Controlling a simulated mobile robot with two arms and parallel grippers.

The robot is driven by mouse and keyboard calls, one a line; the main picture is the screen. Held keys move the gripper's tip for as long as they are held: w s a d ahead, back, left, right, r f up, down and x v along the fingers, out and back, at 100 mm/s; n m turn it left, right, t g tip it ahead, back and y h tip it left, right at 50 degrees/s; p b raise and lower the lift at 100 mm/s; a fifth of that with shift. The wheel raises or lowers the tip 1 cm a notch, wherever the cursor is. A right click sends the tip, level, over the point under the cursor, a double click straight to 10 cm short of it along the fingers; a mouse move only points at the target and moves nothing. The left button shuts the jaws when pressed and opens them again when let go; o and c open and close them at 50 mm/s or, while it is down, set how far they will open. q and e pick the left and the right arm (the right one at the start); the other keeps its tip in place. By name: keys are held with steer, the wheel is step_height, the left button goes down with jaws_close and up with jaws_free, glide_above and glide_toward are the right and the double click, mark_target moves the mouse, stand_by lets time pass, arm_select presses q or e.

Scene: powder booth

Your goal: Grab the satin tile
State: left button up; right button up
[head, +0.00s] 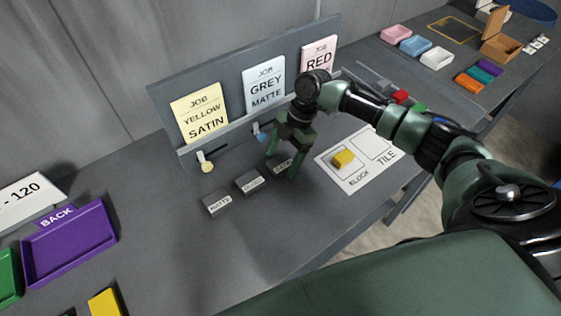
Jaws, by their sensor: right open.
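The satin tile (283,164) is a small grey block with a partly hidden label, at the right end of a row of three on the grey table. My right gripper (284,166) points down over it, open, with its fingers on either side of the tile. I cannot tell whether the fingers touch it. The matte tile (217,204) and a middle tile (250,183), its label hard to read, lie to the left. My left gripper is not in view.
A white mat (352,181) marked block and tile holds a yellow block (343,159) right of my gripper. Behind stands a rack (215,93) with yellow, grey and red job cards. A purple tray (70,243) is at the left.

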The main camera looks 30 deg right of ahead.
steer(key=c, duration=1.5)
steer(key=shift+r, duration=0.15)
